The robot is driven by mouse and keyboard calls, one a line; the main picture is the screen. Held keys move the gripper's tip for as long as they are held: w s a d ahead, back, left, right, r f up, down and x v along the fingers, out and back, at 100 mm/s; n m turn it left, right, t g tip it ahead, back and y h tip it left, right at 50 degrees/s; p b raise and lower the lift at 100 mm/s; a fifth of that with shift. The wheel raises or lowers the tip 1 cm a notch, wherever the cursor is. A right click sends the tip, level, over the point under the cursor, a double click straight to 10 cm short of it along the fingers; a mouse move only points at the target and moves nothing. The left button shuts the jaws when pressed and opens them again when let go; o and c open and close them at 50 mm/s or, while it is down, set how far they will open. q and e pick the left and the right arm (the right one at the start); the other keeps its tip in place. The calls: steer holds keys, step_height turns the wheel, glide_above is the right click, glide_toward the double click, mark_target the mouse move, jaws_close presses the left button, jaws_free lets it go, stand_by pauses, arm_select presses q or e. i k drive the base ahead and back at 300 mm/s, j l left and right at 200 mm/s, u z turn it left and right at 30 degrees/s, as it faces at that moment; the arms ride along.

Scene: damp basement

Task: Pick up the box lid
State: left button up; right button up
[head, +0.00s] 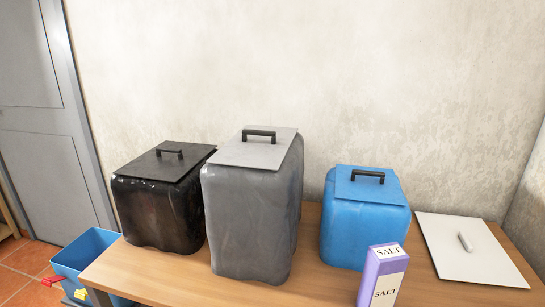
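Three lidded boxes stand in a row on a wooden table. The black box (158,213) at the left has a flat black lid (158,167) with a dark handle. The tall grey box (247,222) in the middle has a flat grey lid (255,154) with a black handle. The blue box (362,236) at the right has a blue lid (366,191) with a black handle. A white flat lid (455,261) with a small pale handle lies on the table at the right, apart from the boxes. Neither of my grippers is in view.
A purple and white salt carton (383,277) stands at the table's front, before the blue box. A blue bin (84,252) stands left of the wooden table (322,287). A grey door (45,130) is at the left; a plaster wall (340,80) closes off the back.

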mark_target(462, 248)
steer(key=z, duration=1.3)
steer(key=u, duration=2.55)
steer(key=k+l, duration=0.2)
steer(key=k+l+z, duration=0.1)
steer(key=l, duration=0.3)
steer(key=k+l, duration=0.25)
steer(key=k+l+z, duration=0.1)
steer(key=l, duration=0.3)
steer(key=k+l, duration=0.25)
steer(key=l+z, duration=0.05)
steer(key=l, duration=0.05)
